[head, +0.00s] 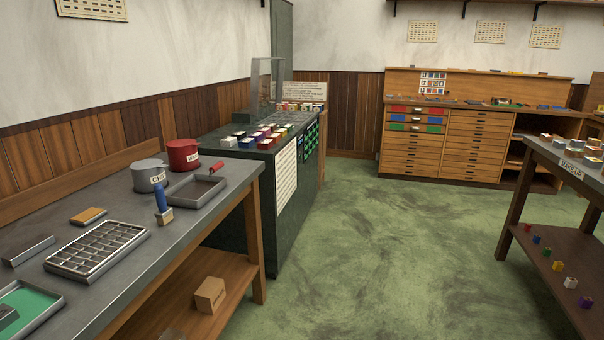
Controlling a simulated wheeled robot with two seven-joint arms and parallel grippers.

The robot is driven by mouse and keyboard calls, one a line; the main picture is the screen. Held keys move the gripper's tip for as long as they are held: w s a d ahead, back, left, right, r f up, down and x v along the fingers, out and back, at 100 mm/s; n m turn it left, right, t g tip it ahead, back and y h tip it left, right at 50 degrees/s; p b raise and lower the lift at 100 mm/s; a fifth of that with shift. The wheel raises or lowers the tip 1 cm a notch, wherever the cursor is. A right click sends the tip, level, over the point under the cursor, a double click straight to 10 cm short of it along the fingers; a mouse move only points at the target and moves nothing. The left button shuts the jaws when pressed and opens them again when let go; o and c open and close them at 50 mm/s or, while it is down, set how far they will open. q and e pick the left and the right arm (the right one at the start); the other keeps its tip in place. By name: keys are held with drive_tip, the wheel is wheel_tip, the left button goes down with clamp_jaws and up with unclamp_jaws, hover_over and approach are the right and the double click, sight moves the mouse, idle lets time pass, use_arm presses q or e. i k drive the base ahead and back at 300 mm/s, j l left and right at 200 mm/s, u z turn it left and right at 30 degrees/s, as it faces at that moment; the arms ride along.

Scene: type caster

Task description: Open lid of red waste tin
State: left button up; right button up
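The red waste tin (183,157) stands upright near the far end of the grey-topped bench at the left in the head view. Neither of my grippers shows in the head view.
A grey labelled tin (149,175) stands in front and left of the red tin. A shallow tray (198,191), red-handled tool (216,168) and blue-handled brush (162,203) are near. A compartment tray (97,249) lies closer. Green floor (400,250) is open at right.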

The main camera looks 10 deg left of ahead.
sight(180, 142)
drive_tip(key=i+l+u, duration=0.1)
drive_tip(key=i+u, duration=0.2)
drive_tip(key=i, duration=0.25)
drive_tip(key=i+l+u, duration=0.2)
drive_tip(key=i+u, duration=0.15)
drive_tip(key=i, duration=0.15)
drive_tip(key=i+l+u, duration=0.3)
drive_tip(key=i+l, duration=0.1)
drive_tip(key=i, duration=0.1)
